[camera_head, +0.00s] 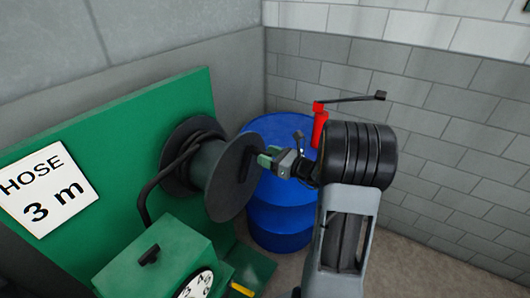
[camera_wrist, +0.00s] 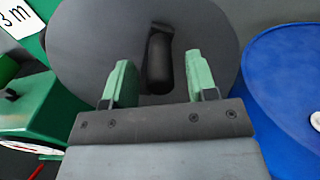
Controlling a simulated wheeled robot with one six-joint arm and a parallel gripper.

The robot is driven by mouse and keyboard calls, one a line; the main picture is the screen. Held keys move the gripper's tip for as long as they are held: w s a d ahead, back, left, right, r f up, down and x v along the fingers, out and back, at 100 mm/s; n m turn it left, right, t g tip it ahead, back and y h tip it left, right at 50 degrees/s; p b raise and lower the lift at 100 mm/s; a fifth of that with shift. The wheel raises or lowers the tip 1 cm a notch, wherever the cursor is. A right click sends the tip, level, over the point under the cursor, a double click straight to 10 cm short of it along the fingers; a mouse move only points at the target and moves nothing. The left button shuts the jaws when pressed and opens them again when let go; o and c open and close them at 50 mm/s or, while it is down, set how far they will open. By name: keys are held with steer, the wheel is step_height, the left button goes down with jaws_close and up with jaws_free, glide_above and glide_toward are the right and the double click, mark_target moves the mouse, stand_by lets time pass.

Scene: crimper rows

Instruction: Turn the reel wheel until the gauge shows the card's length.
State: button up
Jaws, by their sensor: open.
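The dark reel wheel (camera_head: 222,178) stands in front of a green panel, with black hose on its drum. In the wrist view its grey disc (camera_wrist: 90,45) fills the middle, with a black handle (camera_wrist: 160,62) sticking out. My gripper (camera_head: 265,160) is at the disc's right side. In the wrist view my gripper (camera_wrist: 160,85) is open, its green fingers on either side of the handle, with gaps visible. The card (camera_head: 48,188) on the panel reads "HOSE 3 m". The gauge (camera_head: 198,285) is a white dial at the bottom edge, partly cut off; its reading is not visible.
A blue barrel (camera_head: 278,205) stands behind and right of the reel, with a red hand pump (camera_head: 319,125) on top, close to my arm. A green box (camera_head: 158,255) with a black knob sits below the reel. Grey block walls close the back and right.

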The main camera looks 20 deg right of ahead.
steer(key=shift+x, duration=0.8)
steer(key=shift+c, duration=0.3)
jaws_close()
